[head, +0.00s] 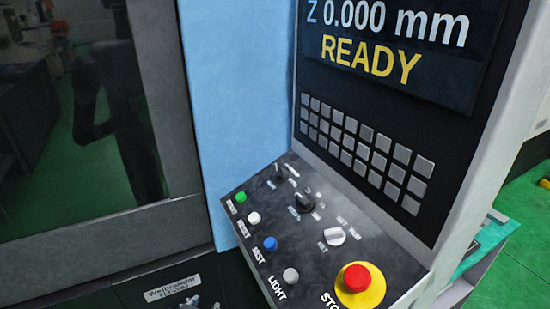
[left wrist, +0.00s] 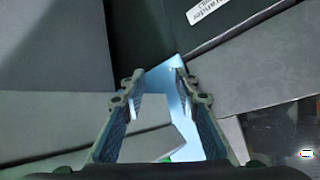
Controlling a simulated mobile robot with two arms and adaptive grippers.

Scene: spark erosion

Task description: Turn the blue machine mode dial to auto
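The blue machine's sloping control panel (head: 245,200) shows in the head view. It carries a small black knob (head: 280,172) at the back, a larger black dial (head: 304,203) in the middle and a pale grey dial (head: 334,236) nearer the front. Their labels are too small to read, so I cannot tell which is the mode dial. My left gripper shows only its tips (head: 203,303) at the bottom edge of the head view, below and left of the panel. In the left wrist view it (left wrist: 157,78) is open, with nothing between its fingers. My right gripper is not in view.
Green, white, blue (head: 270,243) and grey buttons line the panel's left side. A red stop button (head: 357,278) on a yellow base stands at the front. A keypad (head: 360,150) and a screen (head: 395,45) reading READY rise behind. A dark machine window (head: 70,130) is left.

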